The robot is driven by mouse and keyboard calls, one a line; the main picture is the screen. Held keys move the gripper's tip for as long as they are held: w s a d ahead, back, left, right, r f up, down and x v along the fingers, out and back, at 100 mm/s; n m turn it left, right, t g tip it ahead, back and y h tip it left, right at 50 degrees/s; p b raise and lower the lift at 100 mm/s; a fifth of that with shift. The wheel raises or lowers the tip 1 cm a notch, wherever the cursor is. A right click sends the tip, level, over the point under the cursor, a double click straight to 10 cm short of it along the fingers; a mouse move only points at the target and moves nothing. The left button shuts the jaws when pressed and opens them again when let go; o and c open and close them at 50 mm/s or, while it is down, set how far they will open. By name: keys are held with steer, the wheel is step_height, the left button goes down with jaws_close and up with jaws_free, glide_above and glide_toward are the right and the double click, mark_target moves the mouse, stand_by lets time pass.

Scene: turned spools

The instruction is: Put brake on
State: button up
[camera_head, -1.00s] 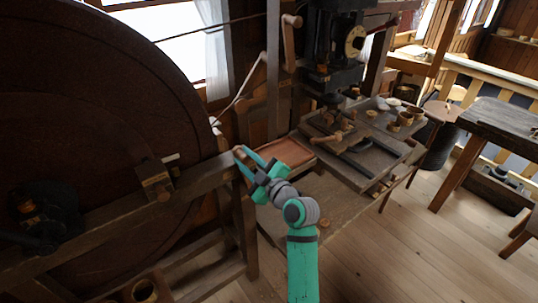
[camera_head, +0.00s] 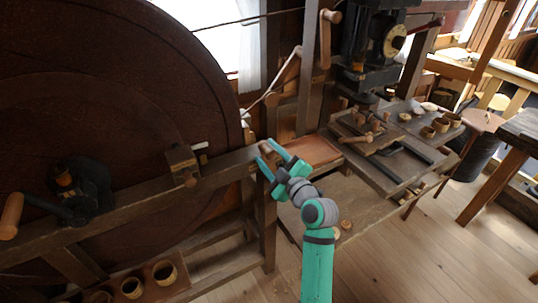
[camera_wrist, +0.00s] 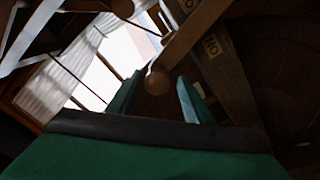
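My gripper (camera_head: 269,157) is at the right end of the wooden beam in front of the big dark wheel (camera_head: 110,110). Its teal fingers are apart. In the wrist view a wooden lever (camera_wrist: 190,37) with a round knob (camera_wrist: 157,82) reaches between the open fingers (camera_wrist: 160,97). There are gaps at both sides of the knob, and I cannot tell whether a finger touches it. A label reading "ON" (camera_wrist: 211,45) is on the timber beside the lever. A wooden block (camera_head: 183,163) sits on the beam, left of my gripper. The lever's far end is hidden.
A crank with a wooden handle (camera_head: 11,216) is at the left. A holder with round cups (camera_head: 165,271) is low in front. A workbench with tools (camera_head: 385,150) stands to the right under a dark machine (camera_head: 375,50). Open floor (camera_head: 420,245) lies at lower right.

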steer(key=v, duration=1)
steer(key=shift+s+d, duration=0.2)
steer(key=shift+s, duration=0.15)
steer(key=s+a+f+m+h, duration=0.35)
steer(key=s+f+m, duration=0.35)
steer(key=s+f, duration=0.3)
steer(key=s+a+f+m+h, duration=0.2)
steer(key=s+f+m+h, duration=0.4)
steer(key=f, duration=0.6)
steer(key=s+r+m, duration=0.2)
steer(key=s, duration=2.6)
steer(key=shift+y, duration=0.35)
